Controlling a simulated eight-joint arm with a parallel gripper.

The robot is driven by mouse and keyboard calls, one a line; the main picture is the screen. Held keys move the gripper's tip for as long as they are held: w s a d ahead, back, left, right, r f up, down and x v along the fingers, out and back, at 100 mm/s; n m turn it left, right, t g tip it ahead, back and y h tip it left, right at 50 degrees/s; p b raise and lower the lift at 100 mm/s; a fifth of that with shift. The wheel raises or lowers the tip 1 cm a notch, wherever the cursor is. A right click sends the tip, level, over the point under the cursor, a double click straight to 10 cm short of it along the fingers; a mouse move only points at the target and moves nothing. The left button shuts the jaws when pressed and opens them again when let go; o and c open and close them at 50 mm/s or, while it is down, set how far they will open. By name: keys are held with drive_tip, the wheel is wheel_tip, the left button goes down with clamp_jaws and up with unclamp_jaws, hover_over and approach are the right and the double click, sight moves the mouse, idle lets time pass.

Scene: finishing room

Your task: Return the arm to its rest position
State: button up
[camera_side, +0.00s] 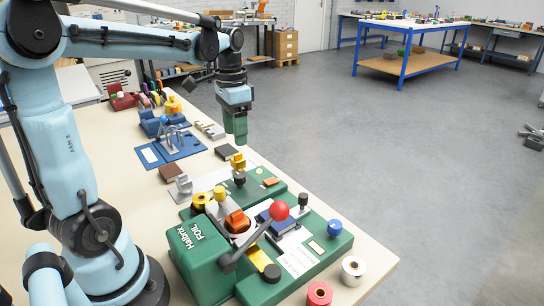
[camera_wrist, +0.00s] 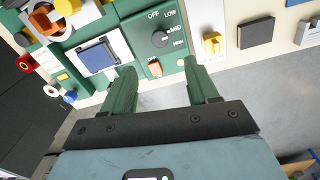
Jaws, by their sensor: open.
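The gripper is open and empty and touches nothing that I can see. The cream bench (camera_side: 120,135) lies beside and below it. The green foil machine (camera_side: 208,262) with a red-knobbed lever stands at the bench's near end.
A green panel with a dial (camera_wrist: 160,39), a yellow holder (camera_side: 238,162) and a dark block (camera_side: 228,152) lie on the bench near my gripper. Foil rolls (camera_side: 353,270) stand at the near corner. The grey floor (camera_side: 400,150) to the right is clear up to a blue-framed table (camera_side: 405,68).

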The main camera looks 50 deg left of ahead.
drive_tip(key=s+d+f+n+t, duration=0.1)
drive_tip(key=s+d+t, duration=0.1)
drive_tip(key=d, duration=0.5)
drive_tip(key=s+d+f+t, duration=0.2)
drive_tip(key=d+t, duration=0.3)
drive_tip(key=d, duration=0.2)
drive_tip(key=shift+s+n, duration=0.25)
drive_tip(key=shift+n, duration=0.15)
